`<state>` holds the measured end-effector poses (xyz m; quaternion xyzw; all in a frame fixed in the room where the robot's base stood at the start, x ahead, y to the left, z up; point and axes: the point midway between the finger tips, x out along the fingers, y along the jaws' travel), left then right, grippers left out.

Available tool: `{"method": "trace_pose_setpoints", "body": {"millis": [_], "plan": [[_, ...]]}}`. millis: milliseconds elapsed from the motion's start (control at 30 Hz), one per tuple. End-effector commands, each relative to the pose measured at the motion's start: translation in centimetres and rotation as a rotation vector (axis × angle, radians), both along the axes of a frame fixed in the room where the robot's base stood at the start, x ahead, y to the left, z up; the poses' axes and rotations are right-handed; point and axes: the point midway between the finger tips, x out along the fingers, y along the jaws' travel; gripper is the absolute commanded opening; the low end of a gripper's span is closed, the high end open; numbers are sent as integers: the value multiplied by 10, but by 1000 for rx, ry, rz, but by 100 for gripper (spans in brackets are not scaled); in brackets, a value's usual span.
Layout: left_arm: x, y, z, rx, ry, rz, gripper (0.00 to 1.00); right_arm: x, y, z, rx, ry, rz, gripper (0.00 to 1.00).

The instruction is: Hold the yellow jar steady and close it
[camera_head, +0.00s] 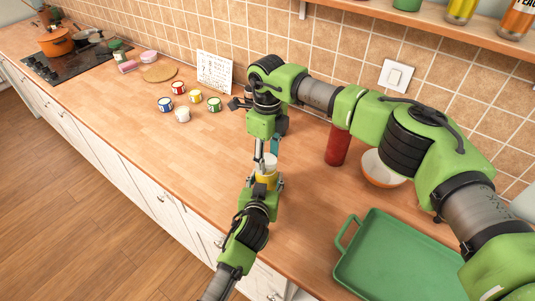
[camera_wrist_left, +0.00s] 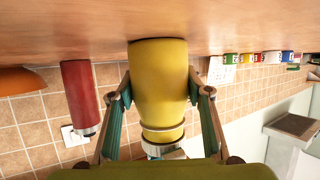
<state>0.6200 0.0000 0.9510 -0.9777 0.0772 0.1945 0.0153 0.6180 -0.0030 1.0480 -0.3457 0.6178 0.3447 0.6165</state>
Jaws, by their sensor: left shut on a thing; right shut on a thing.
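The yellow jar (camera_head: 266,179) stands upright on the wooden counter. My left gripper (camera_head: 266,184) is shut around its sides. In the left wrist view, which is upside down, the jar (camera_wrist_left: 158,85) sits between the two fingers of my left gripper (camera_wrist_left: 160,92). My right gripper (camera_head: 267,157) points down from above the jar, shut on a pale lid (camera_head: 270,160) at the jar's mouth. The lid looks in line with the jar; I cannot tell whether it is seated or turned tight. The fingers partly hide the jar and lid.
A red cylinder (camera_head: 337,145) and a bowl (camera_head: 382,170) stand to the right, under my right arm. A green tray (camera_head: 400,255) lies at the front right. Several small cans (camera_head: 182,115) and a white sign (camera_head: 215,72) are at the back left. The counter's left middle is clear.

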Motion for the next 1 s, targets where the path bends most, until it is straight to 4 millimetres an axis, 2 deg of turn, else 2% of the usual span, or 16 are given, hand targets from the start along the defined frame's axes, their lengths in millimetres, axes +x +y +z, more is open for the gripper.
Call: {"method": "trace_pose_setpoints", "body": {"millis": [367,967,1000], "plan": [[0,0,-1,0,2,0,7,0,0,0,0,0,1,33],[-1,0,-1,0,3,0,7,0,0,-11,0,0,1,33],[-1,0,-1,1,3,1,0,0,0,-11,0,0,1,33]]}}
